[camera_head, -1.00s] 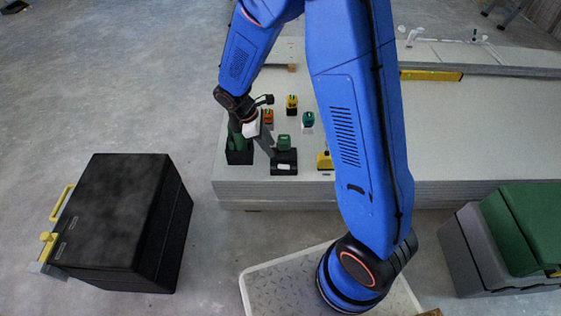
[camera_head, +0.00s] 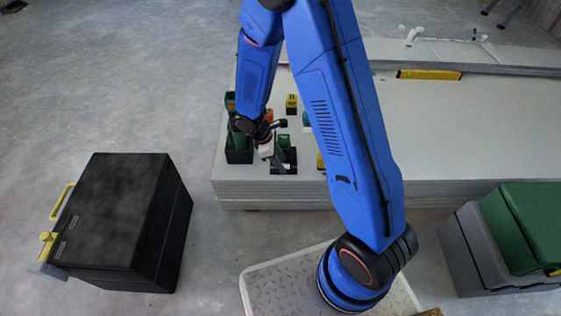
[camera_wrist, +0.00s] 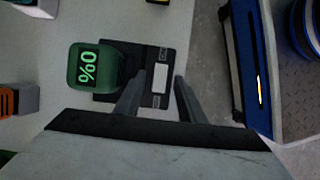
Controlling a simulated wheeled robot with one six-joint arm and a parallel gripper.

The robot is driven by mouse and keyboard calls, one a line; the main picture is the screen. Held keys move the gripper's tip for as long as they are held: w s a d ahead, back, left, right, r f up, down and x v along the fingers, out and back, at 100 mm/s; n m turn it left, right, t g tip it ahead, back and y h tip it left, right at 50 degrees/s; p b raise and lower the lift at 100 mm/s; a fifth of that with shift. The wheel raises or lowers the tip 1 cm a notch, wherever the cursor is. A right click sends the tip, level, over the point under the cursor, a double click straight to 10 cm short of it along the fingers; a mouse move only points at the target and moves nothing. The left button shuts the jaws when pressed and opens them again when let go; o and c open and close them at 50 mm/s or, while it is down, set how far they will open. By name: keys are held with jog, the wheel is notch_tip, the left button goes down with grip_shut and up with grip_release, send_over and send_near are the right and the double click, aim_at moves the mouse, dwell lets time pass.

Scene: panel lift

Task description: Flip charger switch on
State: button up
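The charger is a black block on the panel stack, with a pale rectangular switch (camera_wrist: 160,78) on its top in the wrist view. Small markings sit at both ends of the switch, too small to read. A green battery (camera_wrist: 87,68) with a lit "0%" display is seated at the charger's left side. In the head view the charger (camera_head: 284,168) is partly hidden by my gripper (camera_head: 279,161). My gripper (camera_wrist: 157,78) is open and empty in the wrist view, its two fingertips apart on either side of the switch. I cannot tell whether they touch the charger.
A yellow battery (camera_head: 291,102) and an orange one (camera_wrist: 10,102) stand nearby. A yellow level (camera_head: 430,75) lies farther back. A black toolbox (camera_head: 115,215) stands on the floor at left.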

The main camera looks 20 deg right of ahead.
grip_shut()
jog(key=shift+s+d+r+y, duration=0.15)
jog(key=shift+d+y, duration=0.2)
jog(key=shift+y, duration=0.35)
jog(key=shift+d+t+y, duration=0.15)
jog(key=shift+t+y, duration=0.45)
jog(key=shift+y, duration=0.4)
grip_release()
jog(key=shift+r, duration=0.1)
